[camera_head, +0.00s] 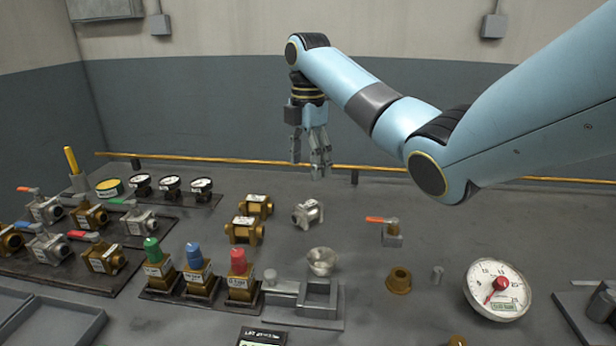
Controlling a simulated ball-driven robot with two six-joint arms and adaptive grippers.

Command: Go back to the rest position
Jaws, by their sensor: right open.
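My right gripper (309,160) hangs from the light blue right arm that comes in from the right. Its fingers point down and are apart, with nothing between them. It is raised above the far part of the grey table (350,240), beyond the silver valve body (308,213) and the brass fittings (244,230). My left gripper is not in view.
Valves with coloured handles (103,257) stand on dark trays at left. Green, blue and red capped fittings (238,277) stand front centre. A large dial gauge (497,289) lies at right. A yellow rail (240,160) runs along the back edge. Table between the orange-handled valve (391,233) and silver valve is bare.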

